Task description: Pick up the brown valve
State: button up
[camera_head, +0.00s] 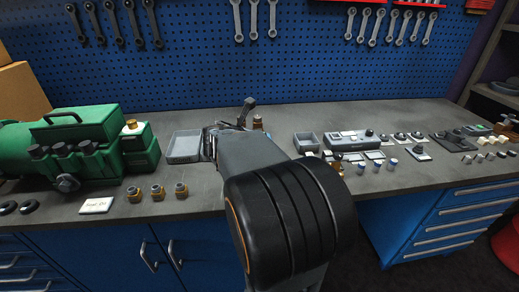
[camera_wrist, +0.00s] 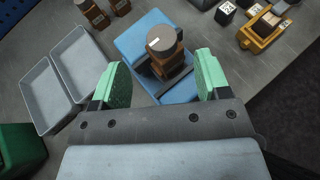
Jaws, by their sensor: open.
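The brown valve (camera_wrist: 165,58) shows in the wrist view as an upright brown body with a round grey top. It stands at a blue block or tray (camera_wrist: 146,30), with a dark bar across its lower part. My gripper (camera_wrist: 161,70) is open, with one green-padded finger to the left of the valve and one to the right. Both fingers appear clear of the valve, with gaps on each side. How far below the fingertips it sits is hard to tell. In the head view, my arm hides the gripper and this valve.
Two grey trays (camera_wrist: 48,96) lie left of the gripper in the wrist view. Other brown parts (camera_wrist: 93,14) stand at the upper left, and a yellow holder (camera_wrist: 263,31) at the upper right. In the head view, a green machine (camera_head: 75,145) stands left on the grey bench.

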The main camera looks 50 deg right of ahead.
jog(key=shift+x, duration=2.7)
jog(key=shift+s+f, duration=0.1)
jog(key=shift+c, duration=0.3)
jog(key=shift+a, duration=0.15)
grip_shut()
